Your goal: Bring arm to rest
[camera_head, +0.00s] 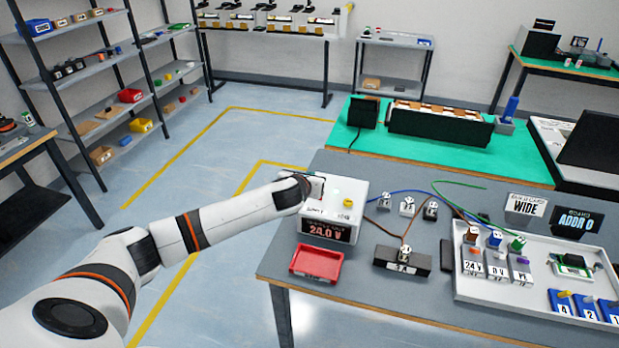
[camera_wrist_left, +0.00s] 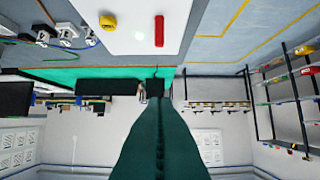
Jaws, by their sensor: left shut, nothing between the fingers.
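My left arm (camera_head: 210,222) reaches in from the lower left in the head view. Its left gripper (camera_head: 317,187) is at the left top edge of the white power supply box (camera_head: 345,190), which has a yellow knob and a "24.0 V" display. The gripper is shut and holds nothing. I cannot tell whether it touches the box. In the left wrist view the picture is upside down; the white box (camera_wrist_left: 135,35) shows at the top with its yellow knob (camera_wrist_left: 108,22) and a red switch (camera_wrist_left: 159,30). My right gripper is not in view.
A red tray (camera_head: 316,263) and a dark terminal block (camera_head: 402,260) sit on the grey table (camera_head: 350,293). Wires run right toward a white tray (camera_head: 480,290) with labelled blocks. Shelves (camera_head: 108,95) stand at left. The floor (camera_head: 235,150) between is clear.

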